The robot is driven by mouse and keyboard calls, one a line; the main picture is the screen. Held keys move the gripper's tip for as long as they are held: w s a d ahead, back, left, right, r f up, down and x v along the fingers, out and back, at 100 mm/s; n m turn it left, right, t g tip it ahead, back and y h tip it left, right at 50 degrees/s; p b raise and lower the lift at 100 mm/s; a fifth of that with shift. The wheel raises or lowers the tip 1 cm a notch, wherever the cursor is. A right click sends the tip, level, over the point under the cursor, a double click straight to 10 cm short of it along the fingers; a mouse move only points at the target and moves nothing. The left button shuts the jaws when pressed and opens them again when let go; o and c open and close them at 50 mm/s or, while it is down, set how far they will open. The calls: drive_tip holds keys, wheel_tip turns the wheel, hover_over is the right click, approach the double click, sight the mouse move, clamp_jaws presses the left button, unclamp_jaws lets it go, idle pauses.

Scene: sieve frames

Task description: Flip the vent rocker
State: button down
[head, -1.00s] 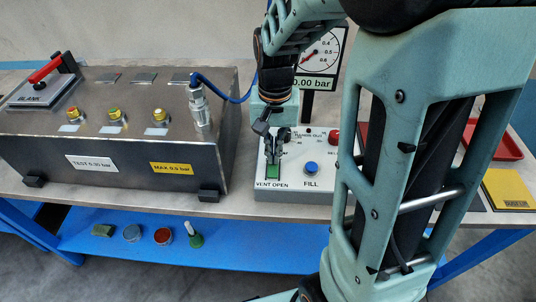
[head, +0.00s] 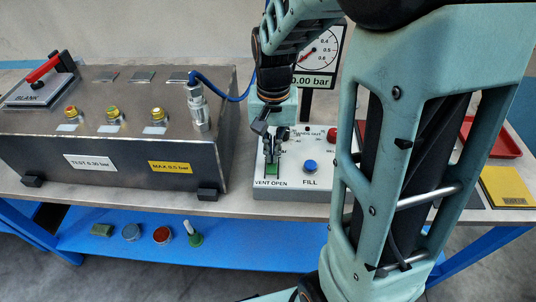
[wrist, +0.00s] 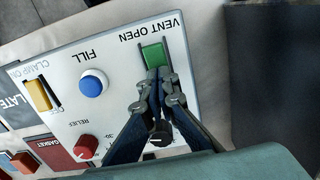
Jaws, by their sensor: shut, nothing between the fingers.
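The vent rocker is a green switch (head: 272,170) at the front left of a white control panel (head: 340,195), above the printed words VENT OPEN. It also shows in the wrist view (wrist: 153,54), where its green face is visible. My gripper (head: 272,154) points down at the rocker's rear end. In the wrist view my gripper (wrist: 158,80) is shut and empty, its tips close beside the rocker's near end. The tips overlap that end, and I cannot tell whether they touch it.
A blue FILL button (head: 310,167) sits right of the rocker, and a red knob (wrist: 86,146) marked RELIEF is on the same panel. A black knob (wrist: 160,138) lies behind my fingers. A metal box (head: 110,150) stands left. The gauge display (head: 314,80) reads 0.00 bar.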

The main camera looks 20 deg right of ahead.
drive_tip(key=shift+r+p, duration=2.3)
drive_tip(key=shift+r, duration=0.8)
